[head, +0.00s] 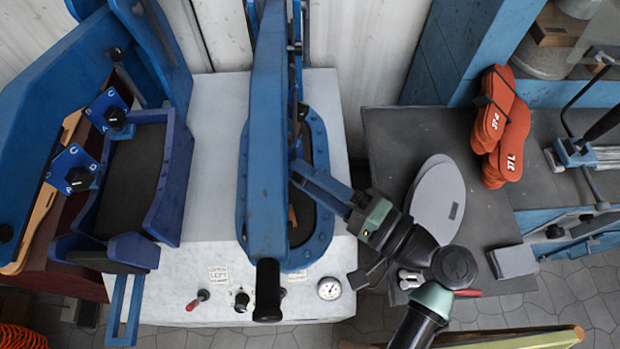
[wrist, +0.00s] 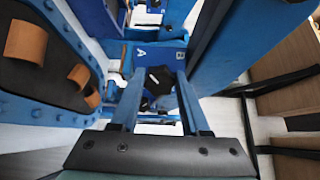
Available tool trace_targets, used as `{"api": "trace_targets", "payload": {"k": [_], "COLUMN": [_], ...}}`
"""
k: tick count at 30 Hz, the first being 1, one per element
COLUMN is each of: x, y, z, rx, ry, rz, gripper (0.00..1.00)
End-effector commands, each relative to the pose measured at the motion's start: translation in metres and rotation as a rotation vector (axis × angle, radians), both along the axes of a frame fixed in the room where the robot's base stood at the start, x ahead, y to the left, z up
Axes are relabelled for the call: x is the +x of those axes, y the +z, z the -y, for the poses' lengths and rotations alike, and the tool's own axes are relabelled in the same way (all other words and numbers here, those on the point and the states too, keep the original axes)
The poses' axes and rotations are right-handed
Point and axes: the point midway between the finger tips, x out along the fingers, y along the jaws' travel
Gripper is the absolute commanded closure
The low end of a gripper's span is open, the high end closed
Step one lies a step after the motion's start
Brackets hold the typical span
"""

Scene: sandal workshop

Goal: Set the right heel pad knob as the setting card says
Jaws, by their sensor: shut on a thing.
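In the wrist view a black knob (wrist: 158,80) sits on a blue plate (wrist: 155,56) with white letters A at its upper left and B at its right. My gripper (wrist: 157,88) is shut on this knob, one blue finger on each side. The knob's pointer and setting cannot be read. In the head view my gripper (head: 308,178) reaches in from the right beside the blue press arm (head: 268,130), and the knob is hidden there.
At left, a blue frame has knobs (head: 116,117) and (head: 78,178) on lettered plates. A gauge (head: 330,288) and red-handled switch (head: 198,300) are at the front. Red sandals (head: 500,130) lie on the grey table (head: 400,130).

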Motion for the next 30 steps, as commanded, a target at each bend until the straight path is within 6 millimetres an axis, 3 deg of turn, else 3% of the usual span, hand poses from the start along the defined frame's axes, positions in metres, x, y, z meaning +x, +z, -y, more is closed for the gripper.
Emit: {"api": "trace_targets", "payload": {"k": [18,19,24,30], "x": [-0.0002,-0.0002,-0.0002,-0.0001], "y": [-0.0008,-0.0008,-0.0006,-0.0004], "z": [0.0006,0.0006,0.0004,0.0002], "rx": [-0.029,-0.029,-0.028,-0.027], "ry": [-0.001,-0.001,-0.001,0.0], "rz": [0.033,0.033,0.032,0.032], "gripper": [1.0,0.52,0.24,0.24]}}
